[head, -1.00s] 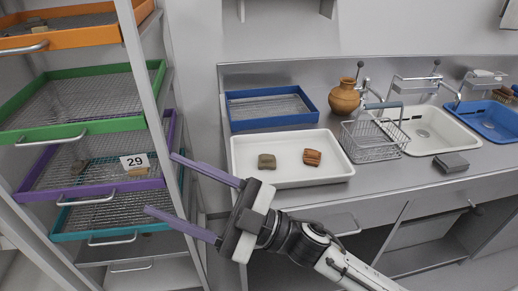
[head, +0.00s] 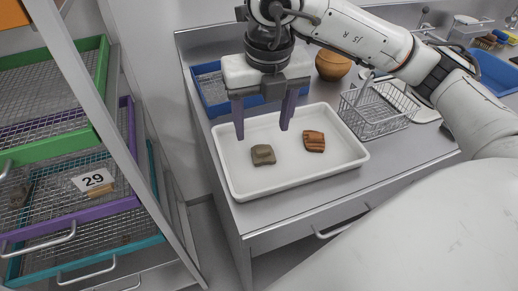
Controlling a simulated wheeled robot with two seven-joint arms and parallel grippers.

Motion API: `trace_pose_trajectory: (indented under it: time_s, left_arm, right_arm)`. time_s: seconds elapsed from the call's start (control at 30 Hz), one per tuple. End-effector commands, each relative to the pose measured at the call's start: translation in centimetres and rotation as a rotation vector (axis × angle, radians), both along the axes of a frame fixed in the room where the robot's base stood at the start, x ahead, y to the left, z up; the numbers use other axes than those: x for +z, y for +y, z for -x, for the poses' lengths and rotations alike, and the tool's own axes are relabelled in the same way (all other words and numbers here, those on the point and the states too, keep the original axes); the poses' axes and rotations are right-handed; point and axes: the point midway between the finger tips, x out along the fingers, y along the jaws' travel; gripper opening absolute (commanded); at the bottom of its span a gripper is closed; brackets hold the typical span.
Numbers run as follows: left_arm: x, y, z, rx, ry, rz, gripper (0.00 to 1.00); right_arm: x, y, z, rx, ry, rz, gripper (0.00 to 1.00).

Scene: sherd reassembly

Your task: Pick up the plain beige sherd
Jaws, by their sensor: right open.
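A plain, dull beige-brown sherd (head: 263,155) lies in the left part of the white tray (head: 236,184) on the counter. An orange-brown sherd with dark stripes (head: 314,141) lies to its right in the same tray. My right gripper (head: 262,133) points down over the tray, its two purple fingers wide apart and nothing between them. In the picture the fingertips are just above the plain sherd, apart from it. My left gripper is not in view.
A blue tray (head: 208,82) is behind the gripper, beside a clay jar (head: 332,65). A wire basket (head: 376,110) stands right of the white tray. At left, a rack holds mesh drawers; the purple one (head: 70,218) bears a 29 label (head: 93,180) and sherds.

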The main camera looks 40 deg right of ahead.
Motion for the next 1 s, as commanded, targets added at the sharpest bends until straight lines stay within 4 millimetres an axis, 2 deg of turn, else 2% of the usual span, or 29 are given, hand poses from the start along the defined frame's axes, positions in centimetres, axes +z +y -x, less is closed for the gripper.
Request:
trace_pose_trajectory:
  time_s: [0.1, 0.33, 0.6, 0.9, 1.0]
  left_arm:
    - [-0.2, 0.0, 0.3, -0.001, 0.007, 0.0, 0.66]
    - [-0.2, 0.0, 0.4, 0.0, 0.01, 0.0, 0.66]
    - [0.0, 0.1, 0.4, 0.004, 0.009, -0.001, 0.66]
    - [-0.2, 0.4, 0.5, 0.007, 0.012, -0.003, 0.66]
    - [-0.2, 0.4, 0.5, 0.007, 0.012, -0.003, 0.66]
  right_arm:
    - [-1.8, 0.0, -0.2, 0.001, 0.003, -0.003, 0.6]
    - [-3.6, -0.3, -0.3, 0.003, 0.004, -0.003, 0.6]
    - [-7.4, -0.9, -0.6, 0.006, 0.003, -0.006, 0.6]
    - [-7.9, -0.8, -0.7, 0.006, 0.002, -0.006, 0.6]
    - [-7.9, -0.8, -0.7, 0.006, 0.002, -0.006, 0.45]
